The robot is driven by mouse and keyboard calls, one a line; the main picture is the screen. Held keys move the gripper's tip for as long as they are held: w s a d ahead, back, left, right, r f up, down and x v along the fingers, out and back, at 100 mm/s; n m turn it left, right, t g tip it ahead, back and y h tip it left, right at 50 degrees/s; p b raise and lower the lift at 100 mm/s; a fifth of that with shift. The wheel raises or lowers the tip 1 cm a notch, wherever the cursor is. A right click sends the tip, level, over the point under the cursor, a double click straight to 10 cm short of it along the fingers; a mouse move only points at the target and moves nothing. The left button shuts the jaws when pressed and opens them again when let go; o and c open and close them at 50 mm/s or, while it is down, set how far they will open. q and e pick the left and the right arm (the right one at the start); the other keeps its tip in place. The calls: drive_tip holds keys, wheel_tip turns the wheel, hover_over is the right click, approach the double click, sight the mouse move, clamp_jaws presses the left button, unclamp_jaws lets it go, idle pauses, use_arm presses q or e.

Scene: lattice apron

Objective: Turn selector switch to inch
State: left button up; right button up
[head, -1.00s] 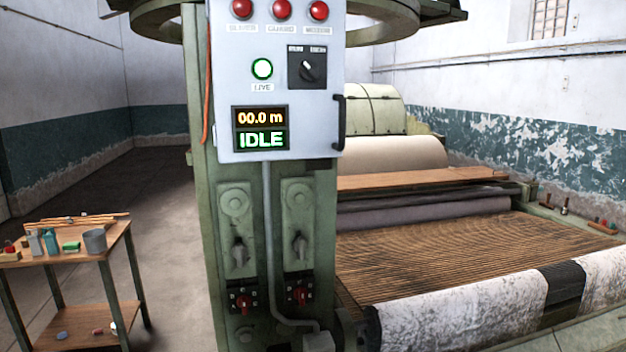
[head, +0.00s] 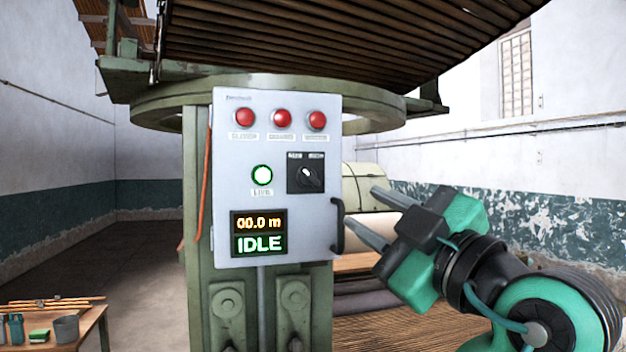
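The selector switch (head: 306,174) is a black square plate with a round knob and a pale pointer mark. It sits on the right side of the light grey control panel (head: 225,185). Two small labels stand above the knob, too small to read surely, and I cannot tell which one the pointer marks.
Three red lamps (head: 281,118) line the panel's top, with a lit green-ringed LIVE lamp (head: 262,175) below. The display (head: 259,233) reads 00.0 m and IDLE. An orange cable runs along the panel's left edge. A wooden table (head: 85,322) stands at lower left.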

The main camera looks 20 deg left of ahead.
sight(311, 178)
use_arm(q)
drive_tip(key=p+x, duration=0.7)
drive_tip(key=x, duration=0.5)
drive_tip(key=shift+r, duration=0.1)
drive_tip(key=shift+p+x, duration=0.65)
drive_tip(key=shift+x, duration=0.25)
drive_tip(key=shift+d, duration=0.1)
drive_tip(key=shift+c, duration=0.4)
drive_tip(key=c, duration=0.6)
drive_tip(key=shift+f, duration=0.2)
